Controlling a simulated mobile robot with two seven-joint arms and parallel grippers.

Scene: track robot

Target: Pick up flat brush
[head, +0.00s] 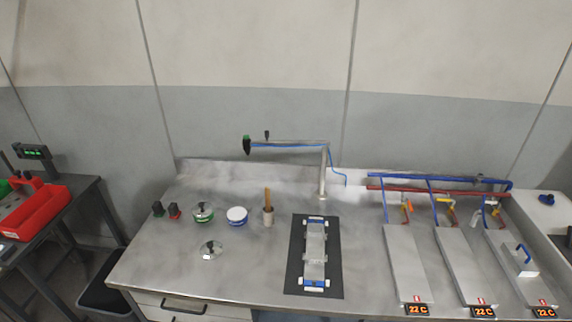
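A wooden handle (267,196) stands upright in a small pale cup (268,216) on the metal worktable (150,255). It may be the flat brush; its lower end is hidden inside the cup, so I cannot tell for sure. Neither of my grippers is in the head view.
A post with a horizontal arm (323,172) rises behind. The front left tabletop is clear.

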